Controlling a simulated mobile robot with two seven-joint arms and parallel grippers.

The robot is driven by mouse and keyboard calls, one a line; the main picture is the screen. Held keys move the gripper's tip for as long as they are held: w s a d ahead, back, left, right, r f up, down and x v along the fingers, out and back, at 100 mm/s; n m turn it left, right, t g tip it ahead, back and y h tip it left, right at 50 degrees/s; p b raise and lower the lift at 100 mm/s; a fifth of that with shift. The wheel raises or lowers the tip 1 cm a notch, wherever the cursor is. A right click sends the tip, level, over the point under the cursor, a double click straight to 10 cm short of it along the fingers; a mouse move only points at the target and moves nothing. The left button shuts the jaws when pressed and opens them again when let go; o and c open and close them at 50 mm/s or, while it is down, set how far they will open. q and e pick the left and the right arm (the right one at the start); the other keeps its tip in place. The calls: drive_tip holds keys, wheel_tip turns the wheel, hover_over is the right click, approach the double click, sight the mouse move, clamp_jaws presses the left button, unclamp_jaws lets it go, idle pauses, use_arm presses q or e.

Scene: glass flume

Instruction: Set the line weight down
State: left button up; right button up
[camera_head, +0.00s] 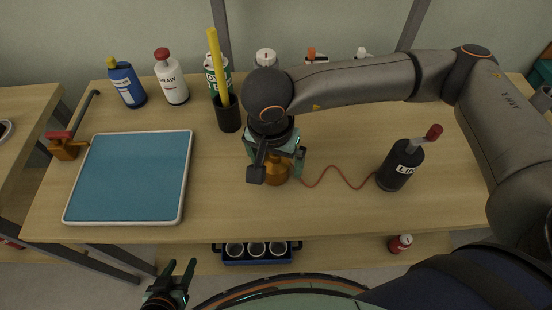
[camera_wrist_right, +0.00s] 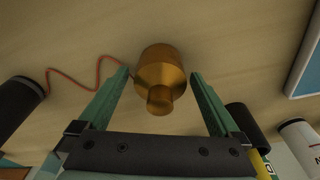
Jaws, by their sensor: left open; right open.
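The line weight (camera_head: 276,175), a brass-coloured cylinder with a narrower knob, stands on the wooden table (camera_head: 330,215) near the middle, partly hidden by my right gripper. My right gripper (camera_head: 280,168) is above it with jaws open. In the right wrist view the weight (camera_wrist_right: 160,72) lies between the two spread fingers (camera_wrist_right: 160,80), with a gap on each side, its knob towards the gripper. A red cord (camera_head: 340,174) runs from beside the weight to a dark bottle (camera_head: 400,165) with a red top. My left gripper (camera_head: 178,272) is open and empty in front of the table.
A blue tray with a white rim (camera_head: 186,185) lies at the left beside an orange clamp-like thing (camera_head: 66,148). A black cup (camera_head: 228,115) with a yellow stick (camera_head: 217,65) and several bottles (camera_head: 170,78) stand at the back. A blue rack with cups (camera_head: 257,260) is below the front edge.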

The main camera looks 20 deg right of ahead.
sight(273, 168)
wheel_tip(273, 168, up, 12)
drive_tip(key=s+a, duration=0.1)
drive_tip(key=shift+s, duration=0.2)
drive_tip(key=shift+a, duration=0.1)
idle(0.4)
